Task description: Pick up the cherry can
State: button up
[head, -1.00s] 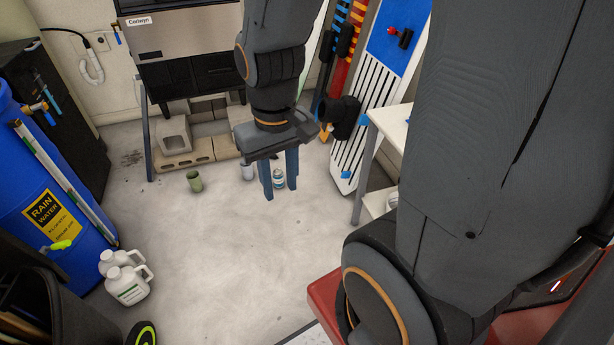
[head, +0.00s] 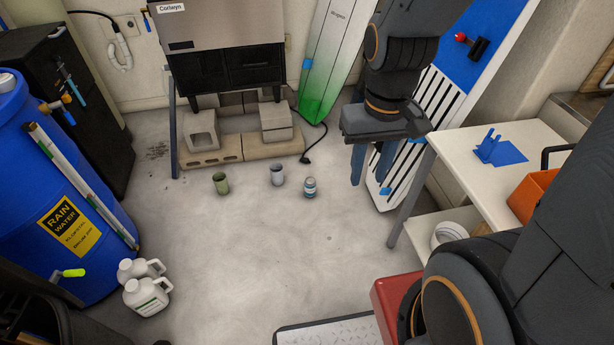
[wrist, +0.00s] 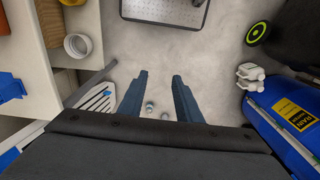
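A small can with a blue and white label (head: 310,188) stands upright on the concrete floor; its print is too small to read, so I cannot tell its flavour. To its left stand a grey cup-like container (head: 277,175) and a green one (head: 220,183). My gripper (head: 371,180) is open and empty, pointing down, to the right of the can in the head view and apparently well above the floor. In the wrist view, my gripper (wrist: 160,76) has two small objects showing between its fingers, probably the can (wrist: 149,105) and the grey container (wrist: 165,116).
A white table (head: 470,160) stands at the right, with a striped board (head: 420,160) leaning behind my gripper. Concrete blocks (head: 215,157) and a black cable lie behind the can. A blue barrel (head: 50,170) and white jugs (head: 147,295) are at the left. The middle floor is clear.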

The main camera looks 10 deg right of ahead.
aim_at(310, 184)
jog(key=i, duration=0.5)
jog(key=z, duration=0.05)
jog(key=k, duration=1.15)
jog(key=u, duration=0.9)
jog(key=i, duration=1.35)
jog(key=z, duration=0.75)
jog(key=i, duration=0.55)
jog(key=z, duration=0.65)
